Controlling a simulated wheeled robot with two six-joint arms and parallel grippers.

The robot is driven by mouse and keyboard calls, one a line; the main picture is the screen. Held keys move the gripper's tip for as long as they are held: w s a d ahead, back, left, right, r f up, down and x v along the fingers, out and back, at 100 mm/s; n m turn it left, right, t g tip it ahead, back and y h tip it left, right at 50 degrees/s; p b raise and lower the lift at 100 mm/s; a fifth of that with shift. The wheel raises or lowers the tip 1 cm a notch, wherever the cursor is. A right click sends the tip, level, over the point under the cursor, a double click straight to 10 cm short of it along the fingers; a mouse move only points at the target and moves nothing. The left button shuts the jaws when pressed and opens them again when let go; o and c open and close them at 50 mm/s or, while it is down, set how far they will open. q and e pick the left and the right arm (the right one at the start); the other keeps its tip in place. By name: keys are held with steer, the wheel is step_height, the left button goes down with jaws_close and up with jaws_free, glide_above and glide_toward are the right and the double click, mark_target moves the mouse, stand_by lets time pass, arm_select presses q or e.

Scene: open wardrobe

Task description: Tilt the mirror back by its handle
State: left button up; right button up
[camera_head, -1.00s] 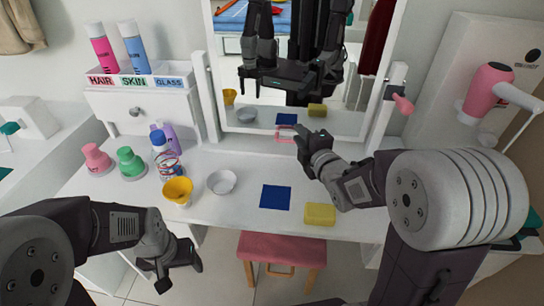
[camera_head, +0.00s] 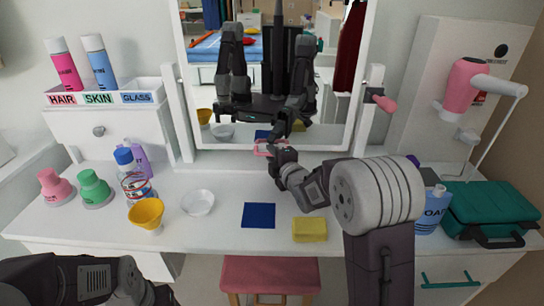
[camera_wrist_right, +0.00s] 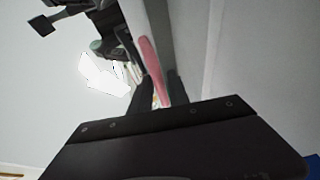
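The white-framed mirror (camera_head: 215,110) stands at the back of the white vanity top between two posts. Its pink handle (camera_head: 262,149) is at the middle of the lower frame edge. My right gripper (camera_head: 274,160) is at the handle, overlapping its right part. In the right wrist view the handle shows as a pink bar (camera_wrist_right: 150,62) between dark finger parts, with the mirror's reflections to the left. Whether the fingers press on it cannot be told. My left arm shows at the lower left, with its gripper cut off below the picture.
A pink knob (camera_head: 380,100) sits on the right post. A blue cloth (camera_head: 258,215), yellow sponge (camera_head: 309,229), white bowl (camera_head: 198,203) and yellow cup (camera_head: 146,214) lie in front. A pink hair dryer (camera_head: 463,88) and green case (camera_head: 490,212) are at right.

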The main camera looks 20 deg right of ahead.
steer(key=shift+w, duration=0.15)
jaws_close()
steer(key=s+a+r+m+g+p, duration=0.1)
steer(key=s+a+r+g+p, duration=0.1)
steer(key=s+p, duration=0.4)
steer(key=r+g+p, duration=0.1)
steer(key=p, duration=0.3)
steer(key=shift+s+g, duration=0.4)
jaws_free()
steer(key=shift+s, duration=0.1)
